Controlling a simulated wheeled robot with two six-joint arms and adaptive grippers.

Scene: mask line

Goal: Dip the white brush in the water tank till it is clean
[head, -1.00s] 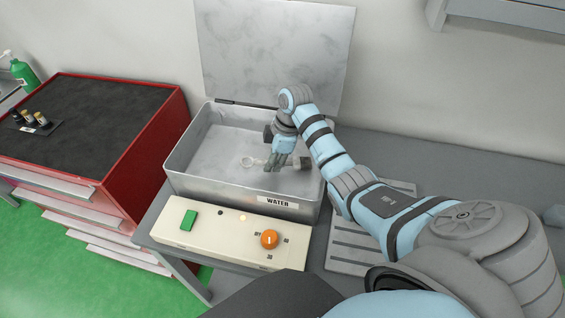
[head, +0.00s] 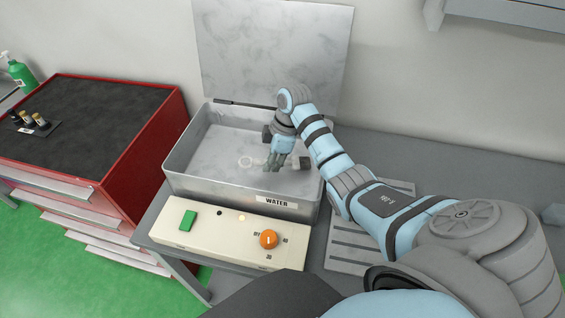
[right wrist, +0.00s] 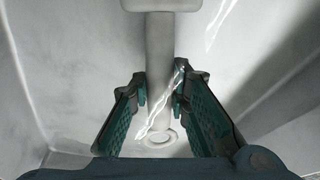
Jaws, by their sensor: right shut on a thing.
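The white brush (right wrist: 159,50) lies between the fingers of my right gripper (right wrist: 160,88) in the right wrist view. The gripper is shut on its handle. The ring at the handle's end shows near the bottom of that view, and the broad head is partly cut off at the top. In the head view the gripper (head: 274,164) is down inside the metal water tank (head: 215,188), with the brush's ring (head: 246,162) to its left and the pale head (head: 305,162) to its right. The water's surface is hard to make out. My left gripper is not in view.
The tank's lid (head: 272,55) stands open behind it. A control panel (head: 225,238) with a green button (head: 188,220) and an orange knob (head: 268,239) is in front. A red cabinet (head: 150,150) stands to the left. Tank walls surround the gripper closely.

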